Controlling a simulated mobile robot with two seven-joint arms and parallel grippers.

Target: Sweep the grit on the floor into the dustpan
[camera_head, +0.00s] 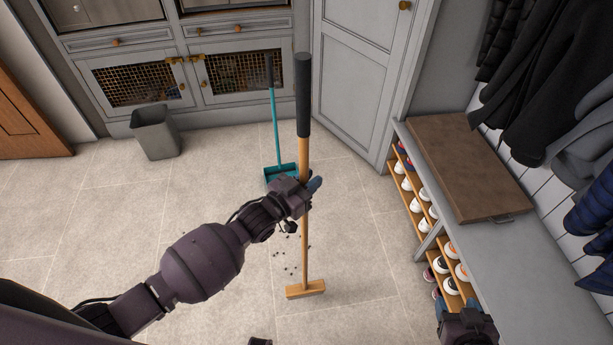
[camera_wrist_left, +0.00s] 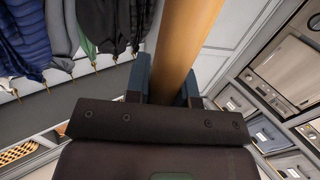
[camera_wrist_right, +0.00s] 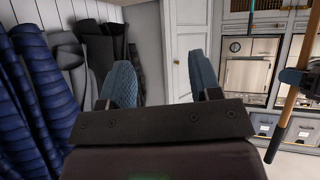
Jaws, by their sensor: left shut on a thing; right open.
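My left gripper (camera_head: 312,186) is shut on the wooden handle of a broom (camera_head: 304,240). The broom stands nearly upright, its black grip at the top and its wooden head low over the floor; I cannot tell whether it touches. In the left wrist view the handle (camera_wrist_left: 183,50) runs between the fingers. A teal dustpan (camera_head: 281,175) with a long handle stands on the tiles behind my left gripper, partly hidden by it. Dark grit (camera_head: 291,268) is scattered left of the broom handle. My right gripper (camera_wrist_right: 165,85) is open and empty; the broom handle also shows at the right of its view.
A grey bin (camera_head: 155,133) stands by the cabinets at the back left. A bench (camera_head: 512,250) with shoes on its shelves and a wooden board (camera_head: 467,165) on top lines the right side, below hanging coats (camera_head: 540,70). The floor at left is clear.

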